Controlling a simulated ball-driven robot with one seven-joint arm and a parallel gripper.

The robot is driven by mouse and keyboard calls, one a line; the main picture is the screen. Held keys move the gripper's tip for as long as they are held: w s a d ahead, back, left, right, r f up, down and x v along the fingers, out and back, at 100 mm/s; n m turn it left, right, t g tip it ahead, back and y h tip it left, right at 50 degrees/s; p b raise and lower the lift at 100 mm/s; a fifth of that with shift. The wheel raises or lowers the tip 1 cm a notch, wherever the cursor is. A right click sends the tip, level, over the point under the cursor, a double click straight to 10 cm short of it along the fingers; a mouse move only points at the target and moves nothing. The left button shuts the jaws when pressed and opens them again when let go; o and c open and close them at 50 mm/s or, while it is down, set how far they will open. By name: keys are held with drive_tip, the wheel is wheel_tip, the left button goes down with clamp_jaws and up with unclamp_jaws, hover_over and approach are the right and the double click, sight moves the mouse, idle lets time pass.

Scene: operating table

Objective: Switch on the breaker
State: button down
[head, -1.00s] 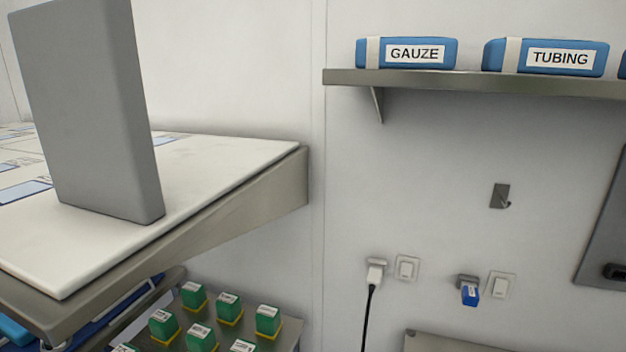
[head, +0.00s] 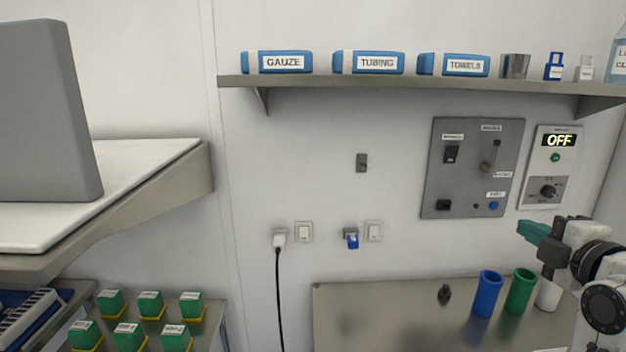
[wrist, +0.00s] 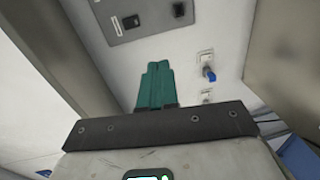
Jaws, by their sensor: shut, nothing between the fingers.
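A grey control panel (head: 467,190) is on the wall, right of centre in the head view. It carries a black rocker switch (head: 451,154) at upper left, a lever in a slot (head: 489,163) at upper right, a black switch (head: 444,204) at lower left and a blue button (head: 493,206). Its small labels are too blurred to read, so I cannot tell which is the breaker. My gripper (head: 529,230) has green fingers, shut and empty, right of and below the panel. In the wrist view the fingers (wrist: 155,84) point up toward part of the panel (wrist: 151,28).
A white box with an OFF display (head: 559,141) hangs right of the panel. A shelf (head: 400,82) runs above. Below is a metal table (head: 390,315) with blue (head: 487,294) and green (head: 521,292) cups. Wall sockets and switches (head: 304,232) sit to the left.

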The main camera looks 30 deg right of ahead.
drive_tip(key=w+a+f+m+g+y, duration=0.25)
drive_tip(key=a+f, duration=0.55)
drive_tip(key=f, duration=0.5)
drive_tip(key=w+a+f+m+g+y, duration=0.2)
drive_tip(key=a+f+m+g+y, duration=0.15)
drive_tip(key=a+f, duration=0.65)
drive_tip(key=s+a+f+m+g+y, duration=0.1)
drive_tip(key=s+a+f+m+g, duration=0.2)
drive_tip(key=s+a+f, duration=0.2)
drive_tip(key=s+a+f+m+g+y, duration=0.1)
drive_tip(key=s+a+f+g, duration=0.3)
drive_tip(key=s+f, duration=0.6)
wheel_tip(320, 180, down, 4)
drive_tip(key=shift+s+a+r+m, duration=0.15)
drive_tip(key=shift+s+a+m, duration=0.25)
drive_tip(key=shift+a+m, duration=0.55)
drive_tip(key=shift+w, duration=0.1)
